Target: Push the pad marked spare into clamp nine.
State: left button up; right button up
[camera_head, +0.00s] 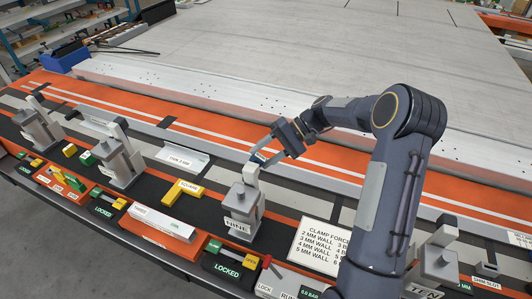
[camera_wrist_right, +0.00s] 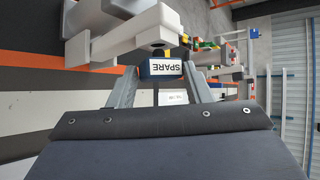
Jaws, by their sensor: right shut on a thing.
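Clamp nine (camera_head: 240,212) is a grey block with a "NINE" label and an upright arm with a pale tip, on the dark strip at the bench front. My right gripper (camera_head: 265,158) is at the upper end of this clamp, on its far side. In the right wrist view, the pad marked spare (camera_wrist_right: 166,68) sits between the fingertips of my right gripper (camera_wrist_right: 162,75), its label upside down. The gripper is shut on it. A pale clamp body (camera_wrist_right: 105,35) stands right by the pad; whether they touch I cannot tell. My left gripper is not in view.
A "CLAMP FORCE" sign (camera_head: 318,246) stands right of clamp nine. A yellow square (camera_head: 183,192) and another clamp (camera_head: 118,160) are to the left. The large pale panel (camera_head: 300,60) behind is mostly clear.

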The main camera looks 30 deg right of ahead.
jog(key=shift+s+a+f+b, duration=0.1)
jog(key=shift+s+a+b, duration=0.2)
jog(key=shift+s+a, duration=0.25)
jog(key=o, duration=1.2)
jog(key=shift+o, duration=0.2)
jog(key=b+v, duration=0.1)
jog(key=v, duration=0.6)
jog(key=shift+d+r, duration=0.25)
jog(key=shift+d, duration=0.05)
jog(key=s+a+r+h, duration=0.3)
jog(key=s+a+r, duration=0.1)
jog(key=s+r, duration=0.15)
jog(key=s+a+f+n+t+h, duration=0.1)
jog(key=s+a+f+t+h, duration=0.1)
jog(key=s, duration=0.8)
jog(key=s+a+f+n+t+h, duration=0.2)
jog(key=s+a, duration=0.3)
jog(key=s, duration=0.5)
jog(key=shift+s+f+n+t+h, duration=0.3)
jog(key=shift+s+f+h, duration=0.1)
jog(key=shift+f+h, duration=0.3)
